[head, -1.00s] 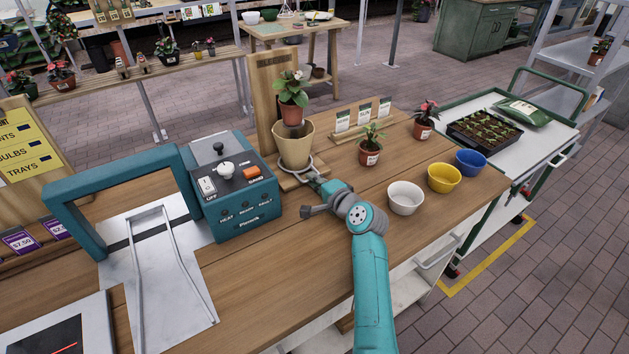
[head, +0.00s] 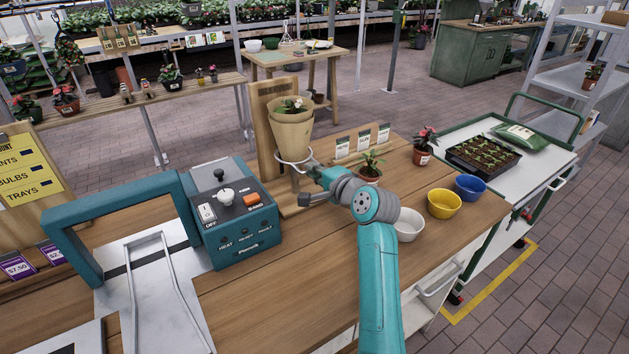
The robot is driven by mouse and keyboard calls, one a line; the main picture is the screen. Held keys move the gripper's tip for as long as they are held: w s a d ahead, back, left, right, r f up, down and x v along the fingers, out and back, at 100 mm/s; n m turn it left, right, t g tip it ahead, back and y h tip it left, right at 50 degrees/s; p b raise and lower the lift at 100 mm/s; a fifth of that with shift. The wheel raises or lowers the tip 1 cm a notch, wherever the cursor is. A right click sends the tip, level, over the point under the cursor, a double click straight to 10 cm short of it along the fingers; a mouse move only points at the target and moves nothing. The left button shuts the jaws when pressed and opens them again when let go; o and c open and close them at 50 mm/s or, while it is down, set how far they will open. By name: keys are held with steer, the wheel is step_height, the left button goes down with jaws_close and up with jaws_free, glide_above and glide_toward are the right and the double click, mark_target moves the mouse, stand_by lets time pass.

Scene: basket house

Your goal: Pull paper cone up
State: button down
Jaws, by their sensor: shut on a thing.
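The tan paper cone (head: 292,133) stands upright, raised above the wooden stand (head: 289,205) on the bench. It surrounds a potted plant (head: 292,105); the pot is hidden inside it, and only leaves and a pale flower show at the top. A metal ring (head: 294,161) sits around the cone's lower part. My gripper (head: 312,172) is at the right side of the ring, shut, with its fingertips small and partly hidden. It appears to hold the ring at its right edge.
A teal control box (head: 238,215) and a teal arch (head: 120,205) stand to the left. A potted plant (head: 370,166) is close behind my arm. White (head: 409,225), yellow (head: 444,203) and blue (head: 470,187) bowls sit right of my arm.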

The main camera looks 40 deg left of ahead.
steer(key=shift+r, duration=0.35)
steer(key=c, duration=1.5)
jaws_free()
steer(key=shift+c, duration=0.2)
steer(key=shift+f, duration=0.1)
steer(key=v, duration=1.2)
steer(key=shift+d, duration=0.1)
